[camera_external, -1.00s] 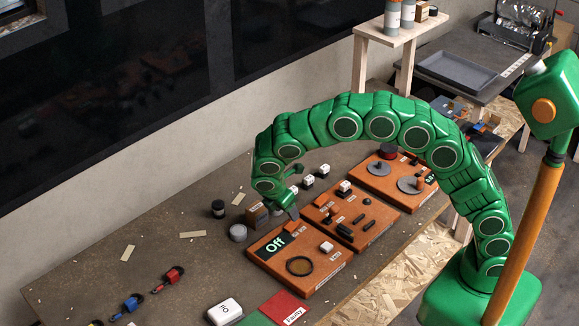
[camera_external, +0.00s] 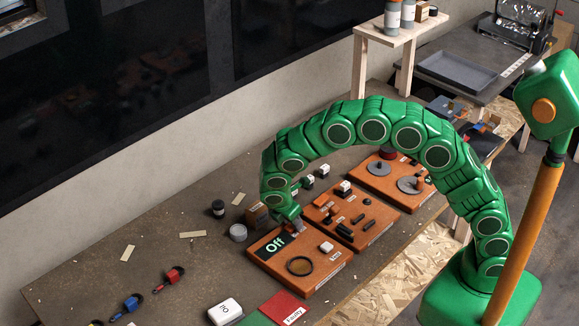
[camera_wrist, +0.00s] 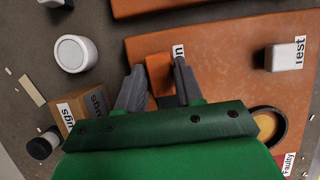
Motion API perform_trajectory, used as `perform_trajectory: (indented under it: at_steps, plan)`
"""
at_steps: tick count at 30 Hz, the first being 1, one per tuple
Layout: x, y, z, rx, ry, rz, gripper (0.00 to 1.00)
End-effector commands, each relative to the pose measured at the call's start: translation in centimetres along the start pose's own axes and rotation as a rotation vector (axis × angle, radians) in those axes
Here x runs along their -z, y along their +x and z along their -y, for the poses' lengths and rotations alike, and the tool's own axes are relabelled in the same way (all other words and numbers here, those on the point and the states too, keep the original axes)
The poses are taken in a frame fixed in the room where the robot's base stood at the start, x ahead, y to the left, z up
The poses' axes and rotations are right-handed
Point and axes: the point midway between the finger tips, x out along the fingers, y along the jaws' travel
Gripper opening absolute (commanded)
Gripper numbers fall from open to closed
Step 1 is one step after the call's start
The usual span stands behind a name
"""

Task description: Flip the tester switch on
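The tester is an orange board (camera_external: 318,279) on the bench, also in the wrist view (camera_wrist: 225,85). Its black display (camera_external: 275,246) reads "Off". A small orange switch block (camera_wrist: 160,73) stands at the board's edge in the wrist view, beside a label partly hidden by a finger, ending in "n". My gripper (camera_external: 298,228) is low over the board's far right corner. In the wrist view my gripper (camera_wrist: 160,82) has its two grey fingers apart, one on each side of the switch. I cannot tell whether they touch it.
A white "Test" button (camera_wrist: 283,54) and a round dark ring (camera_wrist: 268,122) are on the same board. A small labelled box (camera_wrist: 80,110), a white-lidded jar (camera_wrist: 75,53) and a dark jar (camera_wrist: 43,143) stand beside it. Another orange board (camera_external: 378,222) lies close by.

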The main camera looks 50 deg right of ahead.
Motion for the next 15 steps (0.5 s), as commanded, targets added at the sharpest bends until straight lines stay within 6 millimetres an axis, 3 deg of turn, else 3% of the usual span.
perform_trajectory:
  at_steps: [1, 6, 15]
  plan:
    - [0.00, -0.01, 0.00, 0.000, 0.000, 0.000, 0.28]
    - [0.00, -0.02, 0.00, 0.000, 0.000, 0.000, 0.02]
    - [-0.37, -0.08, -0.13, -0.002, 0.003, -0.085, 0.00]
